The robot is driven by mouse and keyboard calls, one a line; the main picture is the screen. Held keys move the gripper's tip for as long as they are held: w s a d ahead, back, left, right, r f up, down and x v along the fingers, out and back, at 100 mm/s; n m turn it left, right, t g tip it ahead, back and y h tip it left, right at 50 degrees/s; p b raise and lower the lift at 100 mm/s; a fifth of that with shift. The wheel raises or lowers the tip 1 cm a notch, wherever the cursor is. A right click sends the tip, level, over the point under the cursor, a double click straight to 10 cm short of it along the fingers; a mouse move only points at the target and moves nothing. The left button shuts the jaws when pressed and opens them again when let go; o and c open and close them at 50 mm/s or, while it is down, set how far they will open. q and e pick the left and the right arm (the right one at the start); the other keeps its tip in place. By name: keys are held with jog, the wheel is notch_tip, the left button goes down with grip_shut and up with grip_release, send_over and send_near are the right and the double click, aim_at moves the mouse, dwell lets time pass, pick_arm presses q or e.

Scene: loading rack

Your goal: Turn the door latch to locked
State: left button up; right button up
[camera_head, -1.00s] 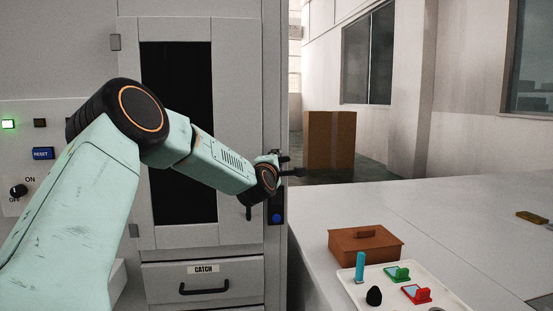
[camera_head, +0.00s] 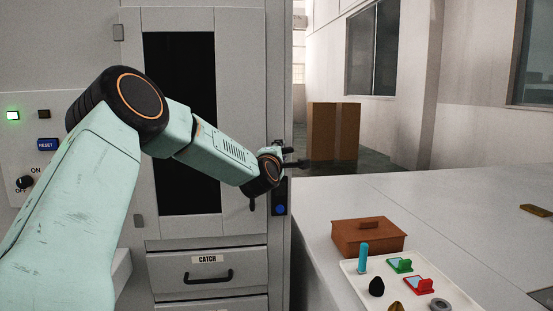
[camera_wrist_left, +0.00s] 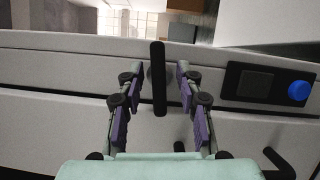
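The cabinet door (camera_head: 239,110) has a tall dark window and stands closed against its frame. A black latch lever (camera_wrist_left: 158,78) shows in the left wrist view, long and lined up with the gripper's fingers. My left gripper (camera_wrist_left: 159,72) is open, with one finger on each side of the lever and a visible gap to both. In the head view my left gripper (camera_head: 289,160) is at the door's right edge, and its wrist hides most of the latch. My right gripper is in neither view.
A black plate with a blue button (camera_head: 280,209) is just below the gripper; the button also shows in the left wrist view (camera_wrist_left: 298,91). A CATCH drawer (camera_head: 170,271) lies below. A white counter (camera_head: 430,205) at the right holds a brown box (camera_head: 368,240) and a tray (camera_head: 352,283).

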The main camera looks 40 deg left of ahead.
pick_arm(q)
jog(key=v, duration=1.1)
jog(key=shift+s+d, duration=0.2)
jog(key=shift+d, duration=0.05)
